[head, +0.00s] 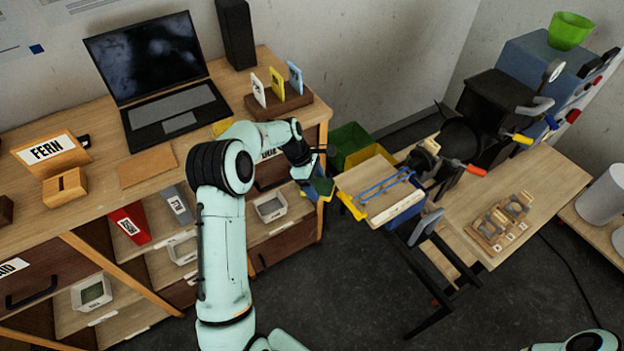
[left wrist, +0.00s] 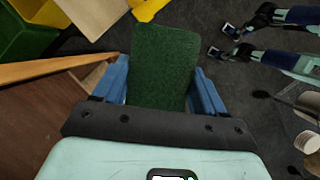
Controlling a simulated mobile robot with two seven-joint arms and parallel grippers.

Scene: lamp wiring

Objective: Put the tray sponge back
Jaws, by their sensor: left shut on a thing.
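My left gripper (head: 322,187) is shut on a green sponge (left wrist: 165,68), a flat dark-green pad with a rough face. The left wrist view shows the sponge between the two blue fingers of the left gripper (left wrist: 160,88), sticking out past their tips over the dark floor. In the head view the sponge (head: 324,186) shows small and partly hidden, off the right end of the desk and just left of a light board with a blue part. I cannot tell which thing is the tray. My right gripper is not in view.
The wooden desk (head: 140,195) with open shelves stands left of the gripper. The light board (head: 358,180) with a yellow edge is close on its right. Green and yellow bins (head: 350,143) stand behind. A wooden table (head: 545,185) with a holder is further right. Dark floor lies between.

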